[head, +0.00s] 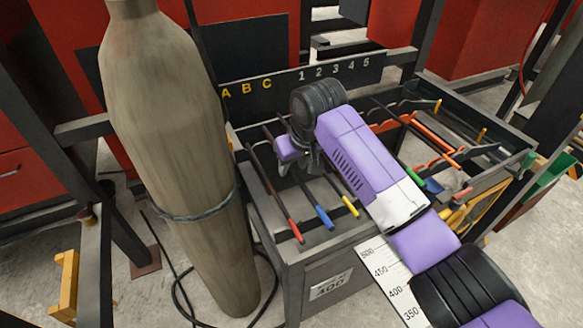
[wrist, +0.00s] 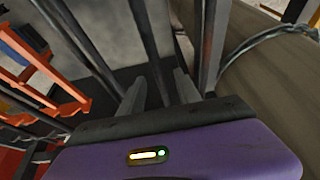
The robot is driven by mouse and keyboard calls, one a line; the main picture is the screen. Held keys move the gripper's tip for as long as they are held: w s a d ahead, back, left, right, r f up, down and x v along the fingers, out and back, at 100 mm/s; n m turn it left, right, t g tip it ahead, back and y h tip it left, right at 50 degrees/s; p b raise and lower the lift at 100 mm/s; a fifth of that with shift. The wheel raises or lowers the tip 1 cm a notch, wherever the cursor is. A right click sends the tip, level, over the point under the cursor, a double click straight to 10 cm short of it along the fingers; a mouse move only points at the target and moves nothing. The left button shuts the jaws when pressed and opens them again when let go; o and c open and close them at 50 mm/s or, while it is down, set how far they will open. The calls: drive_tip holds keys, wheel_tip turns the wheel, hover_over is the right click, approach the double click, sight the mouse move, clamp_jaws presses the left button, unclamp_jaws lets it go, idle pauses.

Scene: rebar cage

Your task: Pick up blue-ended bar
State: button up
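The blue-ended bar (head: 324,217) lies in the bench rack, its blue tip toward the front edge, between a red-ended bar (head: 295,230) and a yellow-ended bar (head: 349,206). My gripper (head: 308,163) points down over the bars behind the coloured tips; my purple arm hides part of them. In the wrist view, my two fingers (wrist: 160,92) stand apart. A dark bar (wrist: 148,45) runs between them, with gaps visible beside it. By its middle place among three bars, it appears to be the blue-ended one. No coloured tips show in that view.
A tall tan cylinder (head: 170,130) stands close on the left of the bench. A lettered board (head: 300,80) rises behind the gripper. Orange racks (head: 435,135) and a green-ended piece (head: 413,176) lie to the right. Neighbouring bars are close on both sides.

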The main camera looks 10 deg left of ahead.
drive_tip(key=shift+c, duration=0.4)
clamp_jaws()
drive_tip(key=shift+r, duration=0.1)
idle(0.8)
